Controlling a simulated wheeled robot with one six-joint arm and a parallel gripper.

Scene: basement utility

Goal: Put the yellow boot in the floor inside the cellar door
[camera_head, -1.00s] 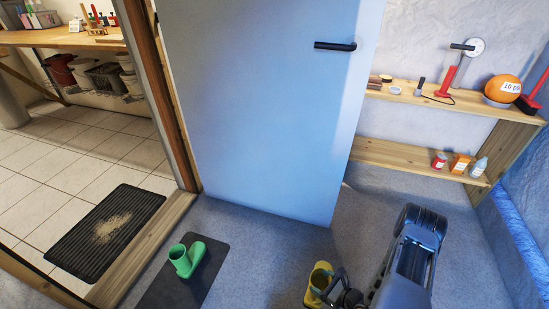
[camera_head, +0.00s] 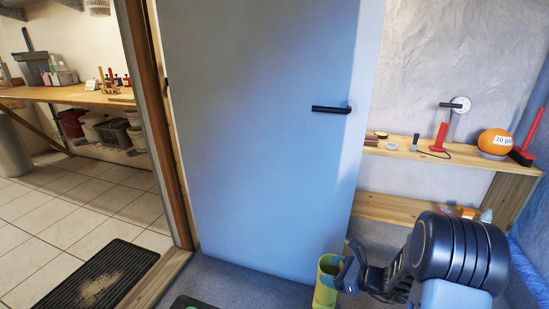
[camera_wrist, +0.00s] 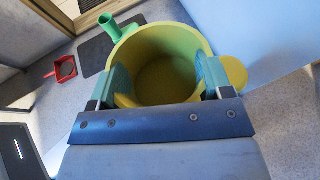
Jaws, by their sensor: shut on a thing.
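The yellow boot (camera_head: 326,285) is upright at the bottom of the head view, in front of the lower edge of the blue door (camera_head: 255,130). My gripper (camera_head: 343,276) is shut on it. In the wrist view, the boot's round open top (camera_wrist: 160,42) lies between my two fingers (camera_wrist: 158,80), and its yellow toe sticks out to the right. The boot is held above the grey floor (camera_wrist: 275,115). The door stands open, its black handle (camera_head: 330,109) facing me. The boot's lower end is cut off in the head view.
A green boot (camera_wrist: 115,30) stands on a dark mat (camera_wrist: 92,55), with a red dustpan-like thing (camera_wrist: 62,69) nearby. Left of the door is a wooden doorway, a black doormat (camera_head: 95,280) and clear tiled floor (camera_head: 80,205). Wooden shelves (camera_head: 420,155) stand at the right.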

